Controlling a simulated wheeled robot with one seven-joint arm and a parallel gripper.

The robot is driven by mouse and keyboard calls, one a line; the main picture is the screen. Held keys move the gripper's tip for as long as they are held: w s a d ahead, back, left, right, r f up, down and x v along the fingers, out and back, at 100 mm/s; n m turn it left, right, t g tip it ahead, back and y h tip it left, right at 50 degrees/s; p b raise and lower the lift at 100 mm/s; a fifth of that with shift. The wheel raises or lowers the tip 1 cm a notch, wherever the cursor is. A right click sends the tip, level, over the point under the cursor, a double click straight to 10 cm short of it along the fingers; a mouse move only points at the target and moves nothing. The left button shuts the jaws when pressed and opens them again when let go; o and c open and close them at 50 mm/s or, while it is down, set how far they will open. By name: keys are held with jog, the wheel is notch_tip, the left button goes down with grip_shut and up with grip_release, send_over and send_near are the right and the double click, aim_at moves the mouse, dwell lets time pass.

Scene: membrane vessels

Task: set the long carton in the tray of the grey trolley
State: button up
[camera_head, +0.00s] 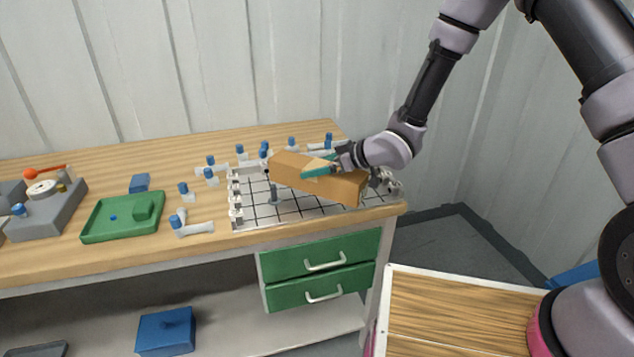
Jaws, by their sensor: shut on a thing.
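The long carton (286,166) is a brown box held lengthwise above the white gridded rack at the right end of the workbench. My gripper (322,168) is shut on the carton near its middle, with teal fingers across its top. The carton slopes slightly down to the right. Whether its underside touches the rack is hidden. At the lower right is a wood-surfaced tray (455,310) with a pale rim; it may be the trolley's tray, but I cannot tell. The visible part of it is bare, and my arm hides its right side.
The rack (243,213) has fittings along its edges. Several blue-capped vials stand around it. A green tray (100,217) and a grey block (45,222) sit on the left of the bench. Green drawers (310,258) are below. A blue box (165,333) is on the lower shelf.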

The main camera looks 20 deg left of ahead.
aim_at(355, 175)
jog(key=shift+f, duration=2.15)
jog(key=shift+f, duration=0.2)
jog(key=o, duration=1.4)
jog(key=shift+o, duration=0.2)
jog(key=shift+r, duration=0.15)
jog(key=shift+d+r, duration=0.2)
jog(key=shift+d, duration=0.1)
jog(key=v, duration=1.1)
jog(key=shift+s+d, duration=0.1)
jog(key=shift+d, duration=0.1)
